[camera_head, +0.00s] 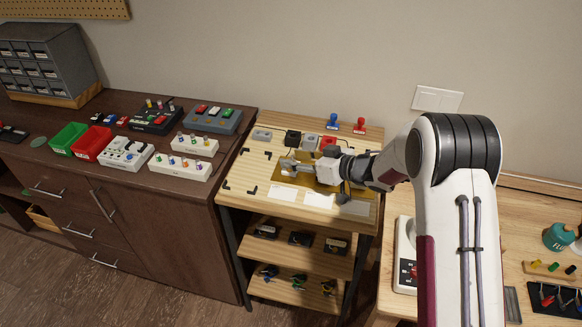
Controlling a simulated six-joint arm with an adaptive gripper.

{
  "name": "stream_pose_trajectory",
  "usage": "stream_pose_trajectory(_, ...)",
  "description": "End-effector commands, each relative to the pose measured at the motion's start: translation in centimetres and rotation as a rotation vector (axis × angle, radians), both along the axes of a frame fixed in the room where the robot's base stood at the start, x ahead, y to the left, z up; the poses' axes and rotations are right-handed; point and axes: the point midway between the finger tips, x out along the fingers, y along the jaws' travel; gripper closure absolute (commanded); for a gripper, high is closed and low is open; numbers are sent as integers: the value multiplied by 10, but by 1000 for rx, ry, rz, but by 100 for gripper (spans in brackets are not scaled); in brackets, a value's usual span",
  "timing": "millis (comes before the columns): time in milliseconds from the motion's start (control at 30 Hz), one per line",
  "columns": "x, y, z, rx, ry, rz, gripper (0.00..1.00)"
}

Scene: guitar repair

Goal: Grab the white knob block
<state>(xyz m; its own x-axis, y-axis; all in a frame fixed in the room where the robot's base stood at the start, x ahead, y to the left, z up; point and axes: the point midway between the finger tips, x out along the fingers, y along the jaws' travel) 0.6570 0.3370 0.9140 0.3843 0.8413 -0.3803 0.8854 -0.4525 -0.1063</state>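My gripper (289,167) is over the light wooden table (233,187), reaching in from the right with its fingers toward the left. It is low over a brown-gold mat (284,192). The fingers are too small to show whether they are apart or hold anything. Behind it stands a row of small blocks: a grey one (262,134), a black one (292,137), a pale grey-white one (310,141) and a red one (328,141). The pale one is the closest match to a white knob block; its top is too small to read. My gripper is in front of it, apparently apart.
Blue (333,121) and red (360,125) upright pieces stand at the table's back edge. White plates (319,200) lie at the front, black corner brackets (250,189) at the left. The dark cabinet (160,220) holds white units with coloured knobs (180,166) and bins.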

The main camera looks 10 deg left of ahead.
Motion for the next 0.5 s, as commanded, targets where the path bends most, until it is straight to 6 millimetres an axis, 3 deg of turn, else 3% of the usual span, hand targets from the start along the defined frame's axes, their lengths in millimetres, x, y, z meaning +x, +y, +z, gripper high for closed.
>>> stream_pose_trajectory(333, 0, 0, 0, 0, 0, 1, 64)
stream_pose_trajectory(500, 0, 0, 0, 0, 0, 1, 100)
